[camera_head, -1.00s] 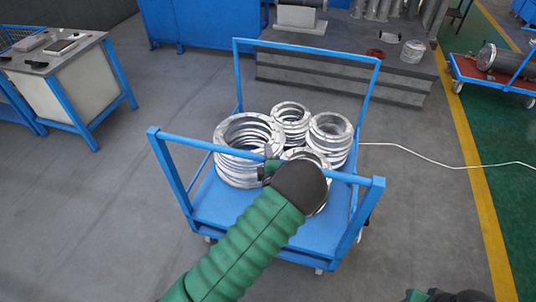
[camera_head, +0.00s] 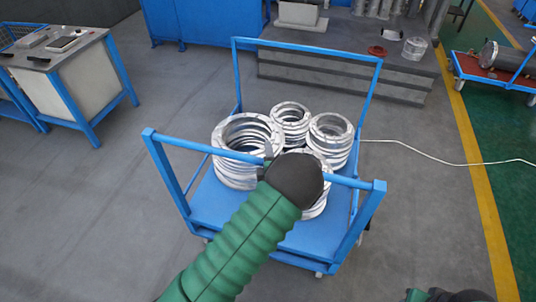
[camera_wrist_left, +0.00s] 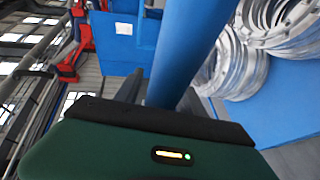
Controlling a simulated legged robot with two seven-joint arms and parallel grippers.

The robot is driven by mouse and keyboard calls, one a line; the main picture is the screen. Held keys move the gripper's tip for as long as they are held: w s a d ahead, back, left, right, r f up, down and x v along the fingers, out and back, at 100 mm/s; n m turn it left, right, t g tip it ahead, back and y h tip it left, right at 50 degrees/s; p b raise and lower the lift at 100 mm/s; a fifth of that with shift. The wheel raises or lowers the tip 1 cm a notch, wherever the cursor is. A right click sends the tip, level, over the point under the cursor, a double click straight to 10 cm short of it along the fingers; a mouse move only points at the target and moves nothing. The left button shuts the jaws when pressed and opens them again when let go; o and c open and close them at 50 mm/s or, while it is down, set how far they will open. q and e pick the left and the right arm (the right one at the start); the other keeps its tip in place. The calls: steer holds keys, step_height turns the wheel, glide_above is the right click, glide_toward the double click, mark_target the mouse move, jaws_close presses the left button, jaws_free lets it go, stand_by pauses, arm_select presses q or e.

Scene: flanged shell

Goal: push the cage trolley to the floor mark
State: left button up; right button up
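The blue cage trolley (camera_head: 212,208) stands on the grey floor in front of me, with open tube frames at its near and far ends. Several stacks of silvery flanged rings (camera_head: 240,150) rest on its deck. My left gripper (camera_head: 267,160) is at the middle of the near top rail (camera_head: 200,148). My wrist hides most of the fingers, so their grip cannot be told. In the left wrist view the blue rail (camera_wrist_left: 190,45) runs right up to the gripper body. Only a dark and green piece of my right arm shows at the bottom right. I cannot make out a separate floor mark.
A grey stepped platform (camera_head: 340,78) stands beyond the trolley. A blue-framed bench (camera_head: 75,85) is at the left. A yellow line (camera_head: 470,150) borders a green floor at the right, where a red cart (camera_head: 495,75) stands. A white cable (camera_head: 430,155) lies on the floor.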

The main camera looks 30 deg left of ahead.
arm_select(q)
steer(key=b+v, duration=0.2)
steer(key=v, duration=1.4)
steer(key=shift+s+d, duration=0.3)
